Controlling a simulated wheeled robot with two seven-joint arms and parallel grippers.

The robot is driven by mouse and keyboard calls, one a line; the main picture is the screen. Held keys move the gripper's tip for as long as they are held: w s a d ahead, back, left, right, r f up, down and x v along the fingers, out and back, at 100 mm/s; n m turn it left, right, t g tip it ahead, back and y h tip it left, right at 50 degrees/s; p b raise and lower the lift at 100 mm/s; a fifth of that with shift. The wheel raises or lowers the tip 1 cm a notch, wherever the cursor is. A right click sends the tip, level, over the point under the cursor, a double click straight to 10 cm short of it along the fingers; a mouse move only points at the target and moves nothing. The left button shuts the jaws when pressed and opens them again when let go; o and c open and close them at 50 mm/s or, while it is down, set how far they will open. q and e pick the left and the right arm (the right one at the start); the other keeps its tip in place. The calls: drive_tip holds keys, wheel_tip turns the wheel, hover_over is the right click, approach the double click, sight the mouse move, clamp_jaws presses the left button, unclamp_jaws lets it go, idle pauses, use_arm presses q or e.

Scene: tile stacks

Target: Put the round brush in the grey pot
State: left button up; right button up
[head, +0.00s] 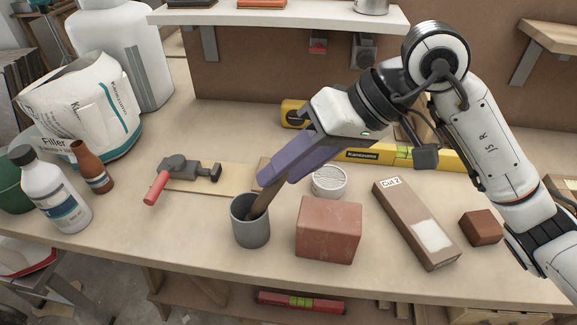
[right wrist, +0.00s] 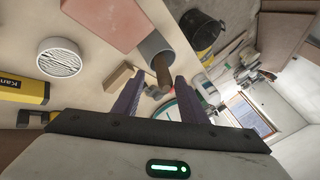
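The grey pot (head: 251,230) stands upright near the front of the bench; it also shows in the right wrist view (right wrist: 154,47). A brown wooden handle (head: 257,208) leans out of the pot's mouth; it shows in the right wrist view too (right wrist: 163,75). It looks like the round brush's handle; any bristle end is hidden inside the pot. My right gripper (head: 272,180) is just above the pot, its purple fingers spread. In the right wrist view, the handle's end lies between the fingertips (right wrist: 160,80), with gaps beside it. My left gripper is not in view.
A red block (head: 328,232) stands close right of the pot, with a round white tin (head: 329,181) behind. A long brown box (head: 416,225) lies farther right. A red-handled clamp tool (head: 178,172) lies left. A yellow level (head: 380,156) lies behind. The bench's front edge is near.

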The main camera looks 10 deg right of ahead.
drive_tip(key=shift+d, duration=0.1)
drive_tip(key=d+b, duration=0.1)
drive_tip(key=s+d+b, duration=0.1)
drive_tip(key=d, duration=0.1)
drive_tip(key=d+b, duration=0.2)
drive_tip(key=shift+s+d+f, duration=0.15)
drive_tip(key=shift+s+f, duration=0.05)
drive_tip(key=shift+s, duration=0.1)
drive_tip(key=shift+s+d+r, duration=0.1)
drive_tip(key=shift+d+r, duration=0.1)
drive_tip(key=shift+d, duration=0.15)
